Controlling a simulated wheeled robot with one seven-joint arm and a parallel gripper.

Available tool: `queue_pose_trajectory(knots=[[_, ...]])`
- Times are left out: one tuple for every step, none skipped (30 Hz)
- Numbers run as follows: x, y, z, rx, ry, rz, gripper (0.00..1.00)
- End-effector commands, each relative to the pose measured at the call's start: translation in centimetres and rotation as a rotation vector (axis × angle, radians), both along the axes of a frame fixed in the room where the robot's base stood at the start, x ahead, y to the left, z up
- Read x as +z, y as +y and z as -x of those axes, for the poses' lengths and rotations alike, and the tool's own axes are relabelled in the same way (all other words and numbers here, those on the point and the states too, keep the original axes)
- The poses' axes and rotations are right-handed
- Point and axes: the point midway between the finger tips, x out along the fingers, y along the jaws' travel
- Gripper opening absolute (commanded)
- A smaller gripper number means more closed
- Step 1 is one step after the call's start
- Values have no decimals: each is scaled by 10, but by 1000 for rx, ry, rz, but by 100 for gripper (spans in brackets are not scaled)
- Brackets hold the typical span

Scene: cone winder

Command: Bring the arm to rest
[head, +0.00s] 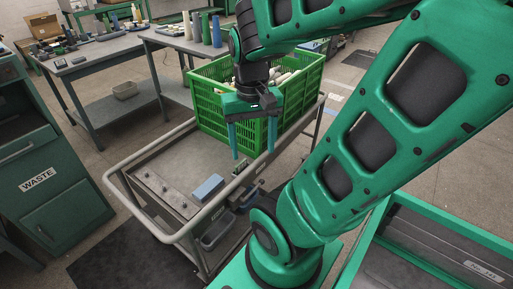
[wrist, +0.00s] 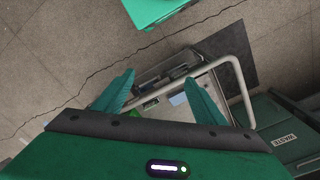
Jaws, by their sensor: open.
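My gripper (head: 252,142) hangs above the cart (head: 150,215), pointing down, in front of the green crate (head: 213,95) in the head view. Its two teal fingers are spread apart with nothing between them. In the wrist view my gripper (wrist: 160,100) also shows open and empty, with the cart's rail (wrist: 243,85) beyond the fingers. My green arm is bent, with its large links crossing the right side of the head view and hiding part of the floor behind.
The crate holds several pale cones. A blue block (head: 207,188) lies on the cart. Grey tables (head: 100,55) with cones stand at the back left. A green waste cabinet (head: 55,180) stands at left. A green-rimmed bin (head: 440,235) is at lower right.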

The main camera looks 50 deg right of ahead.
Motion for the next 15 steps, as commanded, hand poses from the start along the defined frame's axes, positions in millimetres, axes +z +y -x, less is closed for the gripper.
queue_pose_trajectory(knots=[[3, 3, 9, 26, -6, -8, 65], [4, 5, 13, 40, -8, -12, 65], [4, 5, 18, 58, -8, -18, 65], [5, 4, 21, 67, -8, -22, 65], [5, 4, 23, 73, -8, -24, 65], [5, 5, 26, 82, -9, -26, 65], [6, 5, 27, 86, -8, -28, 65], [6, 5, 27, 89, -9, -28, 65], [6, 5, 28, 90, -9, -28, 65], [6, 5, 28, 91, -8, -29, 65], [6, 5, 28, 91, -8, -29, 65], [6, 5, 28, 90, -8, -29, 65], [6, 5, 28, 90, -8, -29, 65], [6, 5, 27, 90, -8, -29, 65], [6, 5, 27, 90, -8, -29, 65]])
